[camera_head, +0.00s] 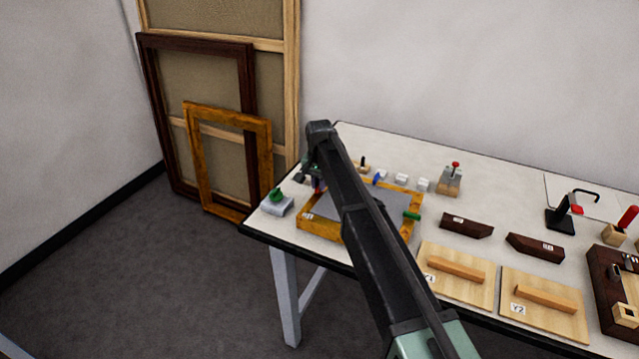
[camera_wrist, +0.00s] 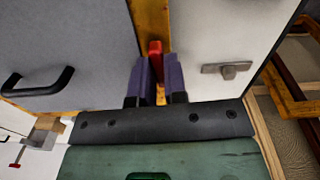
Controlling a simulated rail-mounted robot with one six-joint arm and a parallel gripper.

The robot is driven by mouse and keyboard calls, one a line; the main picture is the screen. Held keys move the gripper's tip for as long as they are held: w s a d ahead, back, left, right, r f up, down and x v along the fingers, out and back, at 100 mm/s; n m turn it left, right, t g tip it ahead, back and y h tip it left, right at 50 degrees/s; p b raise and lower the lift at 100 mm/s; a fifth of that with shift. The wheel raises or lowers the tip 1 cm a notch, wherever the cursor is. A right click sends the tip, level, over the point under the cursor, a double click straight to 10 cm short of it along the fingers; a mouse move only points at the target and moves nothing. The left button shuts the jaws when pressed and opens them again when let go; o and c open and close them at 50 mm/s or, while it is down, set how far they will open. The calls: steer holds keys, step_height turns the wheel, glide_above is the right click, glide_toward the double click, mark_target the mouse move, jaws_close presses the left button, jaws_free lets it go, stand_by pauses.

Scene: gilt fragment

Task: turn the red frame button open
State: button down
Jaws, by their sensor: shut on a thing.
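The gilt frame (camera_head: 318,229) lies flat on the table with a grey panel (camera_head: 375,206) inside it; its gold rail (camera_wrist: 150,18) also runs up the wrist view. The red frame button (camera_wrist: 155,47) is on that rail, between the two purple fingers of my gripper (camera_wrist: 158,68). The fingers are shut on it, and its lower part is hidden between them. In the head view my arm covers much of the frame, and only a bit of red shows by the gripper (camera_head: 318,183). A green button (camera_head: 412,215) and a blue button (camera_head: 379,178) sit on other rails.
A grey block with a green knob (camera_head: 277,200) stands left of the frame near the table edge. A black handle (camera_wrist: 38,84) is on the grey panel. Dark wedges (camera_head: 466,226) and boards with wooden handles (camera_head: 456,270) lie to the right. Frames lean on the wall.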

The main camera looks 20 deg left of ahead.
steer(key=shift+m, duration=0.5)
steer(key=c, duration=1.2)
jaws_free()
steer(key=shift+o, duration=0.2)
step_height(320, 180, up, 11)
steer(key=p, duration=1.1)
steer(key=shift+f, duration=0.15)
